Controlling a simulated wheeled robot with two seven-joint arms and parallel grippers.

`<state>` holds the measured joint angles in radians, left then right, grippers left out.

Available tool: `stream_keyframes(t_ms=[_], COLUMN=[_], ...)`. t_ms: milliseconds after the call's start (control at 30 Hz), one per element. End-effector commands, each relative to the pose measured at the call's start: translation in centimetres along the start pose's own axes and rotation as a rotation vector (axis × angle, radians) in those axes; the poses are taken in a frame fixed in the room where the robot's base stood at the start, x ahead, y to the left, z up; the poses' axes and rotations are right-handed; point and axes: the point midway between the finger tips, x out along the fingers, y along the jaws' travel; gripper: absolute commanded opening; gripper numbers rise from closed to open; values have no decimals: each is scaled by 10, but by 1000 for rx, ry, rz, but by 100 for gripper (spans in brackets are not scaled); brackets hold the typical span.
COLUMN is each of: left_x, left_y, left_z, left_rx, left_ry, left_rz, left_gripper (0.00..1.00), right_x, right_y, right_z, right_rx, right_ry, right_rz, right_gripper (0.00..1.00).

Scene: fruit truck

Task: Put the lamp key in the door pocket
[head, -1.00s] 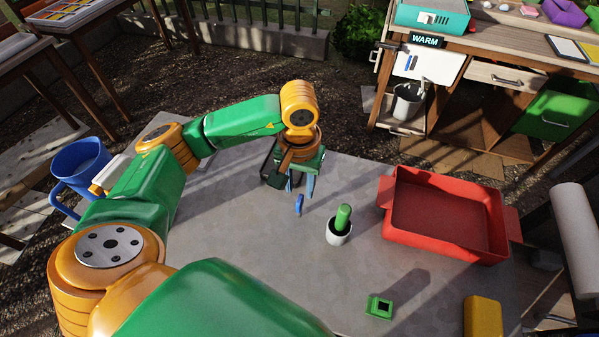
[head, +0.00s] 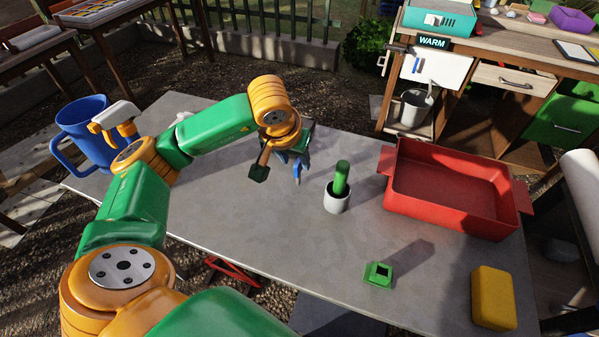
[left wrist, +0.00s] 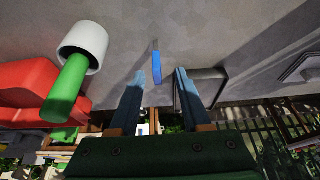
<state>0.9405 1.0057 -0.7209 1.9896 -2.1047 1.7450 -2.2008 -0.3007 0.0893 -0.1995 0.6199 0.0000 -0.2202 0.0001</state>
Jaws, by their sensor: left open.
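A small blue piece, which looks like the lamp key (head: 298,179), is on the grey table below my left gripper (head: 291,164). In the left wrist view the blue piece (left wrist: 156,66) shows between the two spread blue fingers of the left gripper (left wrist: 158,97), past their tips. The gripper is open and holds nothing. A white panel (head: 436,66) under the WARM sign on the cabinet at the back right may be the door pocket; I cannot tell for sure. My right gripper is out of view.
A white cup with a green cylinder (head: 341,180) stands just right of the gripper. A red tray (head: 455,218), a green block (head: 379,274) and a yellow block (head: 494,297) lie farther right. A blue mug (head: 88,135) is at the left. The table's front middle is bare.

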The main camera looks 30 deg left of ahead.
Motion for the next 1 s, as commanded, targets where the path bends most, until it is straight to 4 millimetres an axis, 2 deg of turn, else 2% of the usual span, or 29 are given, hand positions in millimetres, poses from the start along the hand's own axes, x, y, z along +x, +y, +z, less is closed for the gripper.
stream_keyframes(t_ms=[33,133,367,533,567,1000], left_x=[7,23,27,27,27,23], left_y=[2,2,2,2,2,2], left_z=[0,1,0,0,0,-2], left_rx=[1,-1,0,0,0,-1], left_ry=[-6,-4,-1,-1,-1,0], left_rz=[1,0,0,0,0,1], left_gripper=[48,48,48,4,0,0], right_x=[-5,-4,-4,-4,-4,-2], right_y=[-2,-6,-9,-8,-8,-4], right_z=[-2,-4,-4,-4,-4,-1], right_rx=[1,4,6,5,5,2], right_ry=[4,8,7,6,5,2], right_rz=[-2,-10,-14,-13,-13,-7], right_gripper=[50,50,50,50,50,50])
